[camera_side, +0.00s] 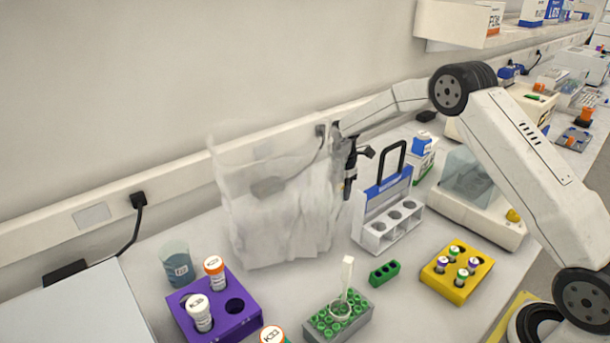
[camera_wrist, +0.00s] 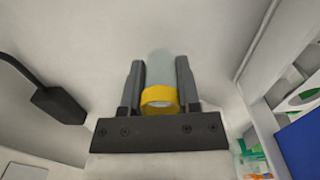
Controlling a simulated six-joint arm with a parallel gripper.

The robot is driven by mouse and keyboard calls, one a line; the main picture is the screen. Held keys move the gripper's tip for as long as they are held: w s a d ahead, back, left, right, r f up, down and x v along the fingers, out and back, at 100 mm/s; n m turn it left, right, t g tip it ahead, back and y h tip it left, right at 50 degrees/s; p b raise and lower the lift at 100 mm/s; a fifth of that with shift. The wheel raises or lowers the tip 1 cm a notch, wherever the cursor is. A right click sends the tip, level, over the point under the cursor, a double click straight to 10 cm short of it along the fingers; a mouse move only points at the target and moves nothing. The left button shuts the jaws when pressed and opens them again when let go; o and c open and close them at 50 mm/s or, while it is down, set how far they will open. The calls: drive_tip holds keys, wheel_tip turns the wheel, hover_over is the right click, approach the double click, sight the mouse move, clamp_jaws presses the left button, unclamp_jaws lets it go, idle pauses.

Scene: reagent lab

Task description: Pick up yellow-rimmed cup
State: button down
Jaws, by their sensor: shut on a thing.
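The yellow-rimmed cup (camera_wrist: 160,97) is between the two dark fingers in the wrist view. Its yellow rim faces the camera and its pale, see-through body extends away between the fingers. My gripper (camera_wrist: 159,66) is shut on it. In the side view my gripper (camera_side: 352,170) is raised above the bench, between the clear bin and the white rack with the blue panel. I cannot make out the cup in the side view.
A clear bin with a whitish liner (camera_side: 285,215) stands left of my gripper. The white rack (camera_side: 385,228) stands close to its right. In front are a purple block (camera_side: 222,315), a grey rack with green tubes (camera_side: 350,328), a green holder (camera_side: 384,273) and a yellow block (camera_side: 458,290).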

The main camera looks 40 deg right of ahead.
wheel_tip(320, 180, up, 8)
drive_tip(key=shift+f, duration=0.25)
drive_tip(key=shift+d, duration=0.1)
idle(0.5)
